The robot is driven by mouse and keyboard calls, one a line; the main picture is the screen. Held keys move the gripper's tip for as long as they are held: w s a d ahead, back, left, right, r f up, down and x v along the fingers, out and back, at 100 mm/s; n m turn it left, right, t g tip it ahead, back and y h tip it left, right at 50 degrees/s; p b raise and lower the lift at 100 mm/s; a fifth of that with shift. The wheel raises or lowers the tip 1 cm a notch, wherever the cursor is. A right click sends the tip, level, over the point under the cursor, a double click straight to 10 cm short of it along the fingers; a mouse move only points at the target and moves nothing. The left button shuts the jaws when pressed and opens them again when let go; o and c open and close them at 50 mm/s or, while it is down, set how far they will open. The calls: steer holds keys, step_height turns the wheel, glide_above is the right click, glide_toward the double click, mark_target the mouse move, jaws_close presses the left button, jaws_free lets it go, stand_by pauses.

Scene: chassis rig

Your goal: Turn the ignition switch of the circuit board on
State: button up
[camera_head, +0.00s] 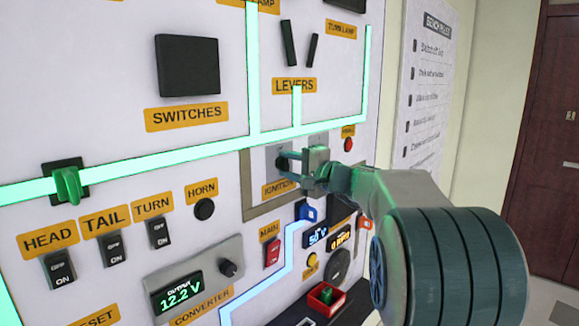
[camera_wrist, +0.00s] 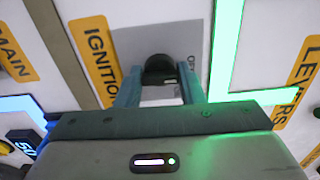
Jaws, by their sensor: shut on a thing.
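The circuit board (camera_head: 120,120) is an upright white panel with yellow labels and glowing green and blue lines. The ignition switch is a dark round knob on a grey plate above its "IGNITION" label (camera_head: 278,189). My gripper (camera_head: 291,168) is at the knob, with its fingers on either side, shut on it. In the wrist view the dark ignition switch (camera_wrist: 160,68) sits between the two blue-grey fingertips of my gripper (camera_wrist: 158,92). An "OFF" mark shows partly beside the right finger there. The knob's exact angle is hard to tell.
Left of my gripper are a green lever switch (camera_head: 68,184), the head, tail and turn switches, and a horn button (camera_head: 204,209). Below are the red main switch (camera_head: 272,252) and a converter (camera_head: 195,282) reading 12.2 V. A wall notice (camera_head: 425,90) and brown door (camera_head: 548,150) are at right.

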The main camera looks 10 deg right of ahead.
steer(key=m, duration=1.1)
stand_by(0.3)
steer(key=shift+f+m, duration=0.1)
steer(key=shift+m, duration=0.3)
steer(key=o, duration=0.9)
